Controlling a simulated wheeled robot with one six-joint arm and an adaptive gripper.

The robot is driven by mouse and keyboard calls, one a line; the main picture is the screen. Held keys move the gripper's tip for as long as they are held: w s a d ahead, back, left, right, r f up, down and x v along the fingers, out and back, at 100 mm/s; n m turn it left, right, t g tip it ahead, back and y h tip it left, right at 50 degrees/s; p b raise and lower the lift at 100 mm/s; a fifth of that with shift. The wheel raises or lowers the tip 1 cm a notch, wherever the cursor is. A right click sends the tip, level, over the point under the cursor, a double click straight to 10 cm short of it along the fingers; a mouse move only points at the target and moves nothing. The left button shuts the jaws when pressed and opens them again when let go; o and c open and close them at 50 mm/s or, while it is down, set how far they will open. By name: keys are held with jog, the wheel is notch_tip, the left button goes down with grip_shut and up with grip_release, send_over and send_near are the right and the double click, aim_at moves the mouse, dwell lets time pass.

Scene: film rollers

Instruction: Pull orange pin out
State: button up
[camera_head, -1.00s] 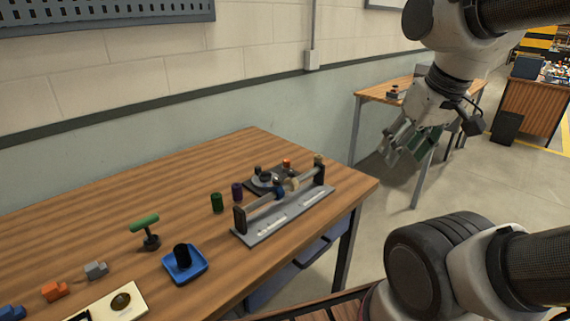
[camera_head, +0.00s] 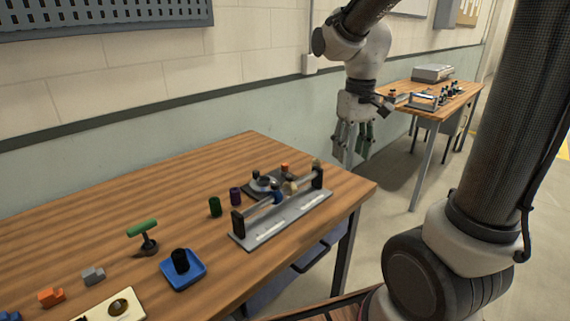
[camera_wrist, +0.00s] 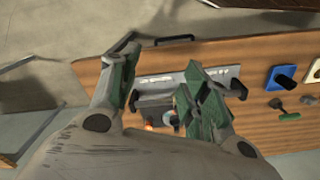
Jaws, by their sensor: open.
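The orange pin (camera_head: 285,167) is a small orange-topped piece at the dark fixture (camera_head: 256,188) near the far right corner of the wooden table. In the wrist view a small orange spot (camera_wrist: 148,127) shows between my fingers, by the fixture. My gripper (camera_head: 352,152) is open and empty. It hangs fingers down in the air, to the right of the fixture and apart from it. In the wrist view its fingers (camera_wrist: 160,62) spread over the table end and hide part of the fixture.
A grey rail stand (camera_head: 284,219) with a bar and rollers stands just in front of the fixture. A blue tray (camera_head: 184,270) and a green-handled tool (camera_head: 143,233) lie nearer. A wall runs behind.

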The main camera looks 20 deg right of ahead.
jog(key=w+a+f+m+g, duration=0.1)
jog(key=w+a+f, duration=0.1)
jog(key=w+f, duration=0.45)
jog(key=w+a+f, duration=0.2)
jog(key=w+f, duration=0.1)
jog(key=w, duration=0.7)
jog(key=w+a+f+m+g, duration=0.1)
jog(key=w+a+f, duration=0.1)
jog(key=w+f, duration=0.45)
notch_tip(320, 180, up, 4)
jog(key=m+t, duration=0.1)
jog(key=t, duration=0.1)
send_over(285, 164)
jog(key=shift+w, duration=0.25)
jog(key=shift+s+f+m, duration=0.2)
jog(key=shift+f+m, duration=0.05)
jog(key=shift+m, duration=0.15)
notch_tip(285, 164, down, 8)
jog(key=shift+r, duration=0.25)
grip_shut()
